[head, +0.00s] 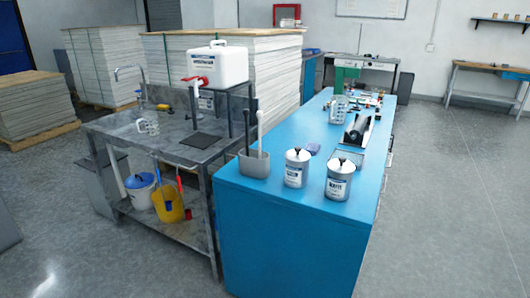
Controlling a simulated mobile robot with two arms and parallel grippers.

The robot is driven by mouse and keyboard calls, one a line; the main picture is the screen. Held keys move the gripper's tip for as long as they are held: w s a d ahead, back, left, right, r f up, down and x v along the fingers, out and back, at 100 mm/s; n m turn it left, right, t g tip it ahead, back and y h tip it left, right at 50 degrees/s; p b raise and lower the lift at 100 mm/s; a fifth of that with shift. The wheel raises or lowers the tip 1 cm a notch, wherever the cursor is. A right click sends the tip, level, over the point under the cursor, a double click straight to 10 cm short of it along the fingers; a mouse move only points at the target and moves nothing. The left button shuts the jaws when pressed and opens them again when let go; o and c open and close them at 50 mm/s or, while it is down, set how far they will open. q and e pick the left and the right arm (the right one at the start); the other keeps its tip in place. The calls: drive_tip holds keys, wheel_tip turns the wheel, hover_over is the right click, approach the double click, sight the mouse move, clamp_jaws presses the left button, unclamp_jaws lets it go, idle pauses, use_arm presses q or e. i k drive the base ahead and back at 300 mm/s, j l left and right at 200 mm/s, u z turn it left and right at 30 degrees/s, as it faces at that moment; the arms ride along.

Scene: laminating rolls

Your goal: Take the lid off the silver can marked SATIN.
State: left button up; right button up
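Two silver cans stand upright near the front end of the blue workbench. The lettering is too small to read with certainty, so I cannot tell which one is marked SATIN. The left can's lid (298,155) and the right can's lid (341,166) both sit on their cans. Neither of my grippers is in view.
The blue workbench (285,235) also carries a grey holder (254,165) with upright tools left of the cans, and a roller tray (347,157) behind. A grey sink table (110,125) stands left. Open floor (440,200) lies to the right.

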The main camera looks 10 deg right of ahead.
sight(297, 155)
drive_tip(key=i+l+u, duration=0.25)
drive_tip(key=l, duration=0.35)
drive_tip(key=l+u, duration=0.25)
drive_tip(key=l, duration=0.35)
drive_tip(key=i+l+u, duration=0.1)
drive_tip(key=l+u, duration=0.15)
drive_tip(key=l, duration=0.45)
